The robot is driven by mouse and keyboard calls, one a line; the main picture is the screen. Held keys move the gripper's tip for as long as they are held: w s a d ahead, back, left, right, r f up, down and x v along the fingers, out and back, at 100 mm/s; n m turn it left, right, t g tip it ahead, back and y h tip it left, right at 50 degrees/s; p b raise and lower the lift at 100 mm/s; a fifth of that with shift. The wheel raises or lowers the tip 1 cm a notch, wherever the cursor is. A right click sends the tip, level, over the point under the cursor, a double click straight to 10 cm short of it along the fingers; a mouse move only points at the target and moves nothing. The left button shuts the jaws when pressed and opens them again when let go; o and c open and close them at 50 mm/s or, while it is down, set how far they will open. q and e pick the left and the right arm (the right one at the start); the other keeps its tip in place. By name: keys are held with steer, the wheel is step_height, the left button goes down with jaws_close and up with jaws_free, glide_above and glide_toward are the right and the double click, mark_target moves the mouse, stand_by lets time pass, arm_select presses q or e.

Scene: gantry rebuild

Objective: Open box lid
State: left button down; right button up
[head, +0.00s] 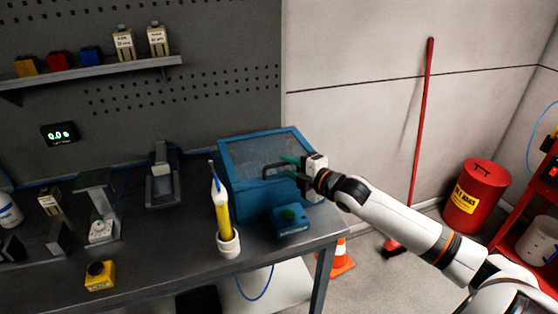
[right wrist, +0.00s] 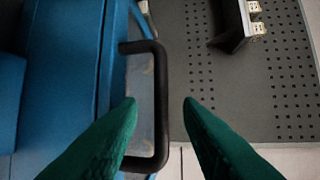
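The blue box (head: 262,196) stands at the right end of the bench. Its lid (head: 256,150), a blue frame with a see-through pane, looks shut. A black bar handle (head: 274,171) is on the box; it also shows large in the right wrist view (right wrist: 161,88). My right gripper (head: 284,166) is at the handle, its green fingers open. In the right wrist view the fingertips (right wrist: 160,101) lie on either side of the handle's bar, not visibly touching it. I cannot tell how deep the bar sits between them. My left gripper is not in view.
A blue block with a green button (head: 291,222) sits in front of the box. A white holder (head: 229,244) with a yellow-bodied tool (head: 222,206) stands close to its left. A yellow button box (head: 100,275) is at the bench's front left. A shelf (head: 100,72) hangs above.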

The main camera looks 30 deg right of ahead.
mark_target(279, 173)
steer(key=shift+p+x, duration=0.35)
steer(key=shift+x, duration=2.1)
steer(key=shift+s, duration=0.1)
steer(key=shift+c, duration=0.4)
jaws_close()
